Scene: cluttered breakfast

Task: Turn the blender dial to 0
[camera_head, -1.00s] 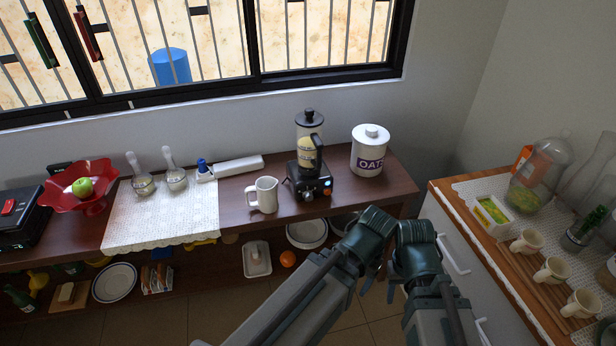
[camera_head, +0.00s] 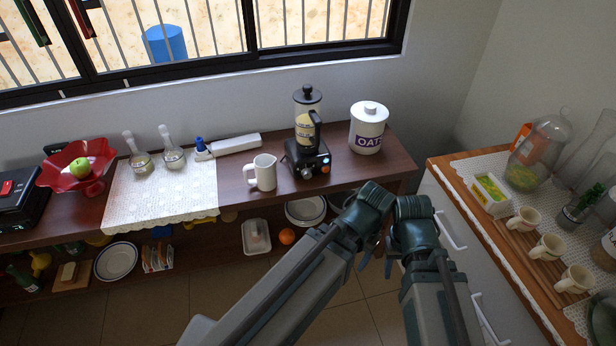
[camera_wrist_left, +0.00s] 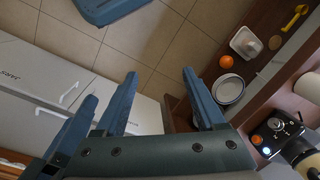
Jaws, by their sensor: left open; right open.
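The blender (camera_head: 307,130) stands upright on the wooden counter, with a dark base and a lidded jar. Its dial (camera_head: 307,172) is a small pale knob on the front of the base; its setting is too small to read. In the left wrist view the dial (camera_wrist_left: 275,124) shows at the lower right, with orange and bluish lit spots beside it. My left gripper (camera_wrist_left: 160,73) is open and empty, apart from the blender. My right gripper (camera_head: 389,264) is open, below and right of the blender, its fingers partly hidden by its wrist.
A white mug (camera_head: 263,172) stands just left of the blender and an oats canister (camera_head: 367,128) to its right. The lower shelf holds bowls (camera_head: 305,210) and an orange (camera_head: 287,236). A side cabinet with mugs (camera_head: 525,219) is at right. Floor (camera_head: 345,318) is free.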

